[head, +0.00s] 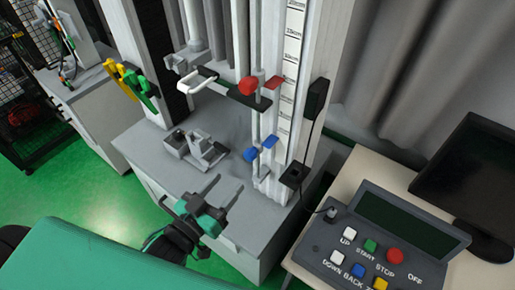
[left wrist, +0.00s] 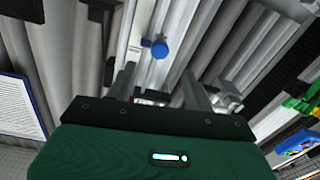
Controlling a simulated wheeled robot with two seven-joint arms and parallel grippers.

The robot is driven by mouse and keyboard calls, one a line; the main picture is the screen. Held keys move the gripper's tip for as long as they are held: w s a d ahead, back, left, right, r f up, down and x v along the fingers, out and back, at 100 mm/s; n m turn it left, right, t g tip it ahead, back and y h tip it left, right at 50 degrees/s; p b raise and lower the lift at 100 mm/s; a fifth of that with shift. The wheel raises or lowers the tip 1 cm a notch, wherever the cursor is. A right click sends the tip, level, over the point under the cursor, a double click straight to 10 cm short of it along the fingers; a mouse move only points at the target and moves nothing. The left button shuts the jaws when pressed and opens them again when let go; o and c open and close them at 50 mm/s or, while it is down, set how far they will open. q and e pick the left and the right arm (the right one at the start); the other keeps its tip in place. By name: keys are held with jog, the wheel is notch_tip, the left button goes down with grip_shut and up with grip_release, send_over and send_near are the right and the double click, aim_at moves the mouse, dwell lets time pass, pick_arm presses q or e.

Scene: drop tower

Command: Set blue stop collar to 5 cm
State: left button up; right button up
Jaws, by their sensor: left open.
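The blue stop collar (head: 251,154) sits low on a vertical rod of the drop tower, with a blue pointer (head: 269,141) reaching toward the white scale strip (head: 287,85). Its blue knob also shows in the left wrist view (left wrist: 159,49), beyond my fingers. A red collar knob (head: 249,86) with a red pointer sits higher on the rod. My left gripper (head: 226,192) is open and empty, below and to the left of the blue collar and apart from it. Its two fingers also show in the left wrist view (left wrist: 160,82). My right gripper is not in view.
A grey clamp fixture (head: 196,149) stands on the tower's base, left of the rod. A black bracket with a white handle (head: 197,80) juts out above it. A control box with buttons (head: 380,245) and a monitor (head: 470,180) stand on a table at right.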

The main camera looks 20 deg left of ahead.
aim_at(255, 149)
pick_arm(q)
jog(key=p+x, duration=0.3)
jog(key=x, duration=1)
jog(key=shift+w+d+p, duration=0.1)
jog(key=shift+w+p, duration=0.2)
jog(key=shift+w, duration=0.05)
jog(key=shift+c, duration=0.4)
grip_shut()
jog(key=shift+r, duration=0.15)
